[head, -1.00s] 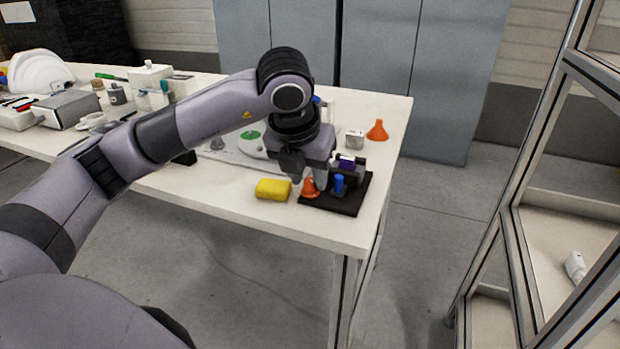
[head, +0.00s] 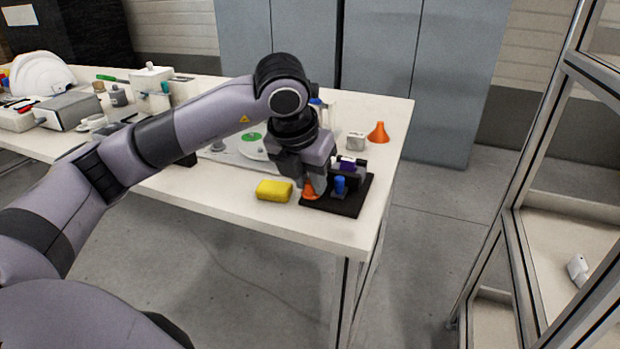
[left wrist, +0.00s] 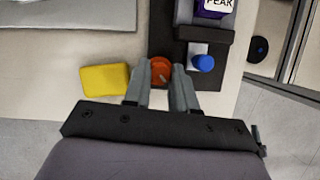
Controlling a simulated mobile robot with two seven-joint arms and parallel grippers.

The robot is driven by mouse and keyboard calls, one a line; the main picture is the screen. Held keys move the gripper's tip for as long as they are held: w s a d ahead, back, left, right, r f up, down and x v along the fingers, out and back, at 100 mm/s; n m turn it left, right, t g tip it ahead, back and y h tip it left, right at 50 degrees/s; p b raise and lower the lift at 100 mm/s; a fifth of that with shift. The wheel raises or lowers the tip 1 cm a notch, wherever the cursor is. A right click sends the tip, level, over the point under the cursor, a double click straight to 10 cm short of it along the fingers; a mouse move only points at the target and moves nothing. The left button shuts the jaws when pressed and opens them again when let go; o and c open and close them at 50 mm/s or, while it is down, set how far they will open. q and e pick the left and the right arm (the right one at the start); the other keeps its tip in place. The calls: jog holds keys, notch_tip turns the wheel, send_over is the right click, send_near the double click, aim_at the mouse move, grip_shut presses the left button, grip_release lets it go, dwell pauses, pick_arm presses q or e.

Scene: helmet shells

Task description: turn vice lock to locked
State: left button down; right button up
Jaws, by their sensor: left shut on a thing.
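The vice stands on a black base plate (head: 350,205) near the table's right front corner. Its orange lock knob (head: 310,191) is at the left of the plate; it also shows in the left wrist view (left wrist: 161,68). My left gripper (left wrist: 161,80) is shut on the orange knob, a finger on each side. In the head view the gripper (head: 308,186) partly hides the knob. A blue knob (left wrist: 204,63) sits to the right of the orange one. A purple piece with a white label (left wrist: 212,8) is at the dark vice jaws. My right gripper is not in view.
A yellow block (head: 274,190) lies just left of the base plate. An orange funnel (head: 378,132) and a small grey box (head: 355,140) stand behind. A white helmet shell (head: 40,74) and other items fill the table's left. A metal-framed rack (head: 520,200) stands at right.

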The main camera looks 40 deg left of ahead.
pick_arm(q)
jog(key=shift+a+m+h+b, duration=0.15)
jog(key=shift+m+h+b, duration=0.25)
jog(key=shift+m, duration=0.8)
jog(key=shift+m+h, duration=0.4)
jog(key=shift+m, duration=0.5)
jog(key=m+h, duration=0.1)
jog(key=m, duration=0.2)
jog(key=shift+w+a+r+m+p, duration=0.1)
jog(key=shift+m+p, duration=0.3)
jog(key=m+g+h+p, duration=0.1)
jog(key=m, duration=0.2)
jog(key=shift+r+h, duration=0.1)
jog(key=shift+h, duration=0.2)
jog(key=shift+w+m+g+p, duration=0.1)
jog(key=shift+m+g+p, duration=0.45)
jog(key=shift+m, duration=0.55)
jog(key=shift+a+m+g+h+p, duration=0.1)
jog(key=shift+m+g+h+p, duration=0.2)
jog(key=shift+m, duration=0.4)
jog(key=shift+m+p, duration=0.3)
jog(key=shift+m, duration=0.5)
jog(key=shift+m+g, duration=0.25)
jog(key=shift+m, duration=0.05)
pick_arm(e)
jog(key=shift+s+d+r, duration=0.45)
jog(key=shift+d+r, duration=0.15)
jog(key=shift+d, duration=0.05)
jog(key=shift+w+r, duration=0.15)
